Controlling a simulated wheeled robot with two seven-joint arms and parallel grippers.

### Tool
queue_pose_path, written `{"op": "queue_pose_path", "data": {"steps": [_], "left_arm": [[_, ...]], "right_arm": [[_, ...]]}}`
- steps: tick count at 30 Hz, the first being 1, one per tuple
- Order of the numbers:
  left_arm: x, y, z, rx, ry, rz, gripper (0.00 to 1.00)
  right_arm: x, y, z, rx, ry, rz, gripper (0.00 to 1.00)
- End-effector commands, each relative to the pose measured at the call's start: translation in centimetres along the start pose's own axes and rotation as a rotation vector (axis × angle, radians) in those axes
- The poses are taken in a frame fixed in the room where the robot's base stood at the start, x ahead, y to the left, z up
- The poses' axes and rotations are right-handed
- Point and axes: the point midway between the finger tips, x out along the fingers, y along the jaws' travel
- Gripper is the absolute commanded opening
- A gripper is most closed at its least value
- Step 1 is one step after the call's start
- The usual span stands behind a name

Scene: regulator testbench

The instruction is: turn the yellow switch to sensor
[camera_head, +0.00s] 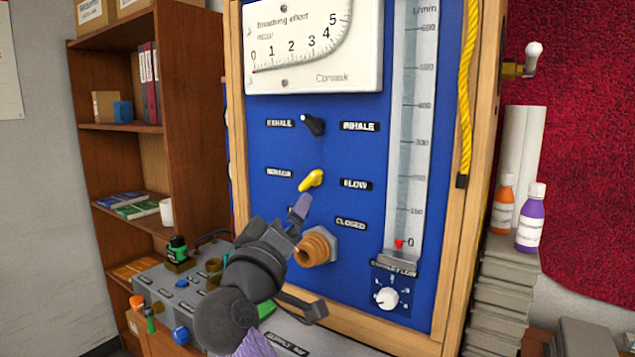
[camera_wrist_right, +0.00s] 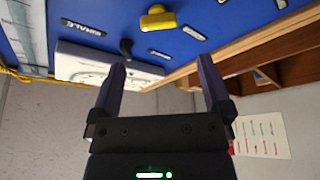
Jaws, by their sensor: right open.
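The yellow switch (camera_head: 311,180) sits on the blue panel (camera_head: 268,219), between a label on its left, too blurred to read surely, and the FLOW label (camera_head: 356,185) on its right. It slants from lower left to upper right. My right gripper (camera_head: 298,211) is just below it in the head view, its tips apart from the switch. In the right wrist view the switch (camera_wrist_right: 158,19) shows beyond the gap between the two open, empty fingers (camera_wrist_right: 160,68). My left gripper is not in view.
A black switch (camera_head: 312,125) sits above the yellow one. A brass-coloured port (camera_head: 316,246) sticks out below, close to my right gripper. A flow tube (camera_head: 409,130) and a small dial (camera_head: 387,298) are on the right. A grey box (camera_head: 165,300) with fittings stands lower left.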

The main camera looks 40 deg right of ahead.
Motion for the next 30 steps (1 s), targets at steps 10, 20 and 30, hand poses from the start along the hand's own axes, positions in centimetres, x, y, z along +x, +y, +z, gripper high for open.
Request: {"op": "queue_pose_path", "data": {"steps": [10,20,30], "left_arm": [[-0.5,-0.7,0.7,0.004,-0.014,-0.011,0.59],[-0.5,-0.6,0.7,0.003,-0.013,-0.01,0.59],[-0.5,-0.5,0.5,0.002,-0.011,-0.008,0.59]], "right_arm": [[6.9,0.2,-0.1,-0.001,0.0,0.003,1.0],[9.9,0.0,0.0,0.001,0.001,0.0,1.0],[9.9,0.0,0.0,0.0,0.001,-0.001,0.68]]}}
